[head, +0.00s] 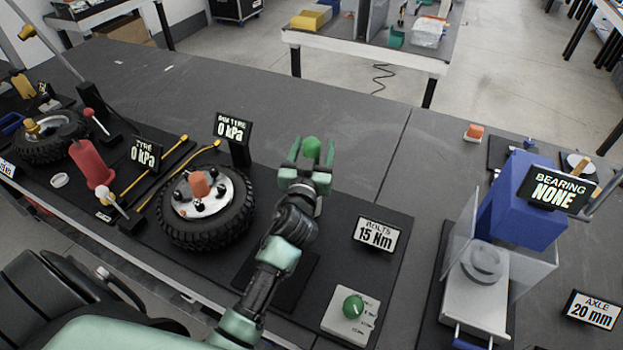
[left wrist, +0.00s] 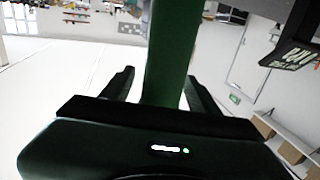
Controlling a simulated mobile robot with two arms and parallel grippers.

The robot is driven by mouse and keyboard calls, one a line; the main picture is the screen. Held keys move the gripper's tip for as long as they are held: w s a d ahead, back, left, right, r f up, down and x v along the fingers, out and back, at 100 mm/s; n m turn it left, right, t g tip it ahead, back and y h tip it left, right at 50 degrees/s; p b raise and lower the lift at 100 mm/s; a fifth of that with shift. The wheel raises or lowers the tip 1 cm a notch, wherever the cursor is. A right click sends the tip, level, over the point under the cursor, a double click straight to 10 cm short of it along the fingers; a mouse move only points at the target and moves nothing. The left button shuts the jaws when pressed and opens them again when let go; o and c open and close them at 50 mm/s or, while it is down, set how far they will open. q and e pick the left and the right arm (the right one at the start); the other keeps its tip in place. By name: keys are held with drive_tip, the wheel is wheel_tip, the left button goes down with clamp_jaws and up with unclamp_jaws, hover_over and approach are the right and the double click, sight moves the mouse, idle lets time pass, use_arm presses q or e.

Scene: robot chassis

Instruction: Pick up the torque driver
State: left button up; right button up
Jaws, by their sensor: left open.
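The torque driver, seen as a green rounded handle top (head: 311,147), stands between the fingers of my left gripper (head: 311,153). In the left wrist view its green handle (left wrist: 170,50) rises between the two dark fingers of the left gripper (left wrist: 162,85). The fingers are apart on either side of it; whether either touches it I cannot tell. The driver's lower part is hidden by the gripper and arm. My right gripper is not in view.
A wheel with tyre (head: 207,207) lies left of my arm. A sign reading "BOLTS 15 Nm" (head: 377,235) and a plate with a green knob (head: 352,308) are at right. A blue press (head: 523,200) stands farther right. The dark bench behind the gripper is clear.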

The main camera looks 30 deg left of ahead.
use_arm(q)
drive_tip(key=c, duration=1.3)
drive_tip(key=shift+r, duration=0.1)
clamp_jaws()
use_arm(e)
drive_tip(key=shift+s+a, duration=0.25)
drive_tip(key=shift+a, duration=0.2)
use_arm(q)
drive_tip(key=shift+w+r, duration=0.1)
drive_tip(key=shift+r, duration=0.5)
wheel_tip(320, 180, up, 28)
drive_tip(key=p, duration=1)
drive_tip(key=shift+p, duration=0.35)
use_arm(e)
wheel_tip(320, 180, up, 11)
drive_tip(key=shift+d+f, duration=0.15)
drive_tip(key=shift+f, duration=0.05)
use_arm(q)
drive_tip(key=shift+f, duration=0.15)
